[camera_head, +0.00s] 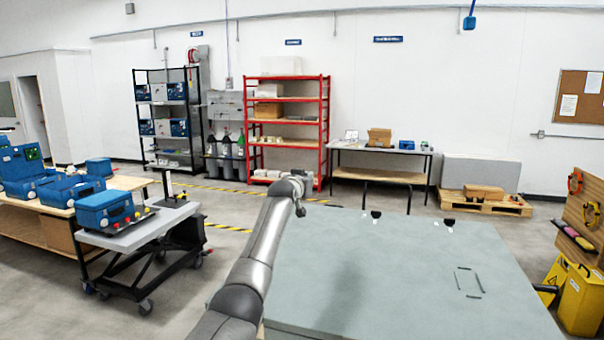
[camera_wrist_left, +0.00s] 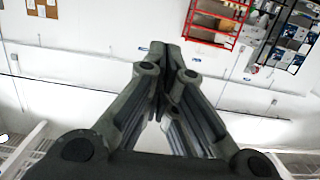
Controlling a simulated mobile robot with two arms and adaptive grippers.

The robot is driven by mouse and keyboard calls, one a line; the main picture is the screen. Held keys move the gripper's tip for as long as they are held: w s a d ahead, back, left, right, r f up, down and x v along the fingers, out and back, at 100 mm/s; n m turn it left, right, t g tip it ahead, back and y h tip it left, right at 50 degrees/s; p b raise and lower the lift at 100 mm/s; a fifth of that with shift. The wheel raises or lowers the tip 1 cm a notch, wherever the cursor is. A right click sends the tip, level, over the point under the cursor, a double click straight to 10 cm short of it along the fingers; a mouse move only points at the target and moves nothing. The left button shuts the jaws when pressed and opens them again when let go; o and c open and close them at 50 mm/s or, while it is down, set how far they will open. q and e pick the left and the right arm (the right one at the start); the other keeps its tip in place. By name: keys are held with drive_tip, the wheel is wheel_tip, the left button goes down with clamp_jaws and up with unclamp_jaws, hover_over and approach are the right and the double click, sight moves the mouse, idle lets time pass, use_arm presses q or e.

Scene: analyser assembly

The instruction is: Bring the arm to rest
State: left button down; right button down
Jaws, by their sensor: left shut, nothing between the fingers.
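My left arm (camera_head: 262,245) reaches forward from the bottom of the head view, along the left edge of the grey-green table (camera_head: 400,265). Its wrist is raised at the table's far left corner, and the gripper's fingers are hard to make out there. In the left wrist view the left gripper (camera_wrist_left: 168,52) is shut, its fingertips together with nothing between them. It points towards the far wall, and that view is turned over. It touches nothing that I can see. My right gripper is in neither view.
The table is mostly bare, with a dark rectangular outline (camera_head: 469,282) and small dark pieces (camera_head: 376,215) at its far edge. A cart (camera_head: 140,235) with a blue case (camera_head: 105,210) stands left. A red shelf (camera_head: 326,130) stands behind. Yellow bins (camera_head: 582,302) stand right.

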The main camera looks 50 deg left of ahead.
use_arm(q)
drive_tip(key=s+d+r+b, duration=0.2)
drive_tip(key=s+r, duration=0.2)
drive_tip(key=shift+d+r, duration=0.3)
